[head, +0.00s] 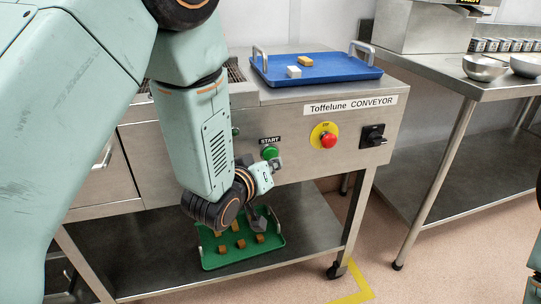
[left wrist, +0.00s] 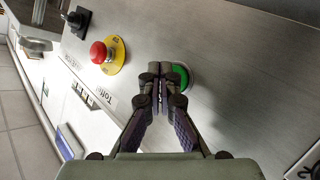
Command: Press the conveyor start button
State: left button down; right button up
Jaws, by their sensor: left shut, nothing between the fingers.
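The green start button (head: 269,152) sits on the conveyor's steel front panel, under a black START label (head: 270,140). My left gripper (head: 277,163) is shut and empty, with its fingertips right at the button's lower edge in the head view. In the left wrist view, the shut fingertips (left wrist: 161,70) cover part of the green button (left wrist: 182,76). I cannot tell whether they touch it. A right-side arm part shows at the right edge of the head view, but no right gripper fingers show.
A red stop button on a yellow disc (head: 328,140) and a black rotary switch (head: 373,136) sit right of the start button. A blue tray (head: 318,70) lies on top. A green tray (head: 272,253) with several brown pieces lies on the lower shelf.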

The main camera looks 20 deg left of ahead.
pick_arm(q)
jog(key=shift+s+r, duration=0.1)
dwell(0.7)
jog(key=shift+w+a, duration=0.3)
jog(key=shift+w, duration=0.15)
